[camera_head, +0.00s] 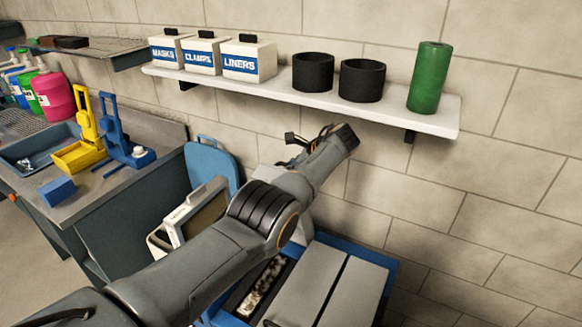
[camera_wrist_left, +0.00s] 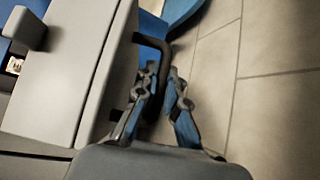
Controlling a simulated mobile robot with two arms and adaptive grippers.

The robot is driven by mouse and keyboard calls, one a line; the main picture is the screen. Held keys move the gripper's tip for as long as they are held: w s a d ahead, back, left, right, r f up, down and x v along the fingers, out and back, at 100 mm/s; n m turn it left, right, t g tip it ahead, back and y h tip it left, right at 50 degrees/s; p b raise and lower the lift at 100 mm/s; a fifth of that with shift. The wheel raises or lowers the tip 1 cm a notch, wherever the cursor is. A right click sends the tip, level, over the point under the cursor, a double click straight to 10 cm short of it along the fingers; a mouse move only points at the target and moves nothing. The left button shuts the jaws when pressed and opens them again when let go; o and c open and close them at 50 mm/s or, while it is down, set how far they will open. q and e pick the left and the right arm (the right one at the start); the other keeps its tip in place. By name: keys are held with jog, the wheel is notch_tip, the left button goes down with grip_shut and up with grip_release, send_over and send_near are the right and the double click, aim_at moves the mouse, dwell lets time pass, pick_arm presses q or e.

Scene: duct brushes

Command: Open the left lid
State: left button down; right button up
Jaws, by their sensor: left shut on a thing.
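The blue cart (camera_head: 392,268) stands low against the wall, partly hidden by my left arm. Two grey lid panels (camera_head: 345,290) lie flat on its right part. Left of them an open compartment (camera_head: 262,286) shows pale debris inside. A light grey panel behind my arm (camera_head: 303,230) seems to be the left lid, raised; most of it is hidden. In the left wrist view a grey lid panel (camera_wrist_left: 72,65) fills the left side, with a black bar handle (camera_wrist_left: 152,42) at its edge. My left gripper (camera_wrist_left: 162,82) is shut on this handle. My right gripper is not in view.
A white wall shelf (camera_head: 300,98) holds labelled boxes (camera_head: 248,58), two black cups (camera_head: 362,80) and a green cylinder (camera_head: 428,77), close above my left wrist. A workbench (camera_head: 165,150) stands left.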

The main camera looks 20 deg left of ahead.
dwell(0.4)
pick_arm(q)
jog(key=c, duration=1.4)
grip_release()
jog(key=v, duration=1.2)
jog(key=shift+w, duration=0.1)
jog(key=shift+f, duration=0.1)
